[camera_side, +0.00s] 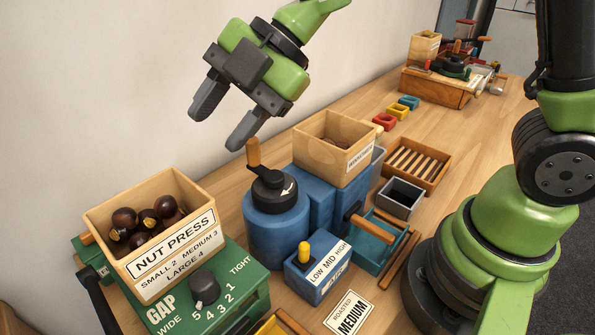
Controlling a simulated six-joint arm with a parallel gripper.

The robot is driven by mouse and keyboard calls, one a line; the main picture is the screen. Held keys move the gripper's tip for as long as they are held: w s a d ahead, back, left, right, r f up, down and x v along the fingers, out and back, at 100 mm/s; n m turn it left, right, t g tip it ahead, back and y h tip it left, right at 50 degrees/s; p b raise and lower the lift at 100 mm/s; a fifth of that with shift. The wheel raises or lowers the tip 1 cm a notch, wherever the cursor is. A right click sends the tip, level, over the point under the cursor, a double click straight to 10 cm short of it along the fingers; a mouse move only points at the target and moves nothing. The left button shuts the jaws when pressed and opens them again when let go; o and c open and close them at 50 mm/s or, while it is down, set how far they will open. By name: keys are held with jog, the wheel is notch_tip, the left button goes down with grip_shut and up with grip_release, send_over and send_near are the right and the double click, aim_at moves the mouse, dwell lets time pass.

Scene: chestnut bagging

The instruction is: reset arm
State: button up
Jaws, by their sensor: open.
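My gripper (222,117) is open and empty. It hangs in the air at the upper middle, in front of the wall and above the blue machine (277,236). Its two dark fingers point down and to the left, well apart. The nearer fingertip appears just above the wooden handle (253,153) on the machine's black lid; I cannot tell the exact gap. My green arm runs up out of the picture at the top.
The nut press (160,265), with chestnuts (147,218) in its wooden box, stands at lower left. A wooden box (335,145) tops the blue machine's rear. A slatted tray (417,163), grey bin (401,197) and teal crate (379,240) stand right of it.

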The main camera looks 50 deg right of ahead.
jog(key=s+d+f+n+g+h, duration=0.1)
jog(key=s+f+n+g, duration=0.1)
jog(key=s+f+g, duration=0.1)
jog(key=s+d+f+n+g+h, duration=0.1)
jog(key=s+f+n+g+h, duration=0.1)
jog(key=s+f+n+g, duration=0.1)
jog(key=s+d+f+n+g+h, duration=0.1)
jog(key=s+f+n+g, duration=0.1)
jog(key=s+f+g, duration=0.1)
jog(key=shift+f+n, duration=0.15)
jog(key=shift+n, duration=0.15)
jog(key=shift+f+h, duration=0.3)
jog(key=shift+f, duration=1.1)
jog(key=shift+c, duration=0.4)
grip_shut()
jog(key=shift+a+r, duration=0.1)
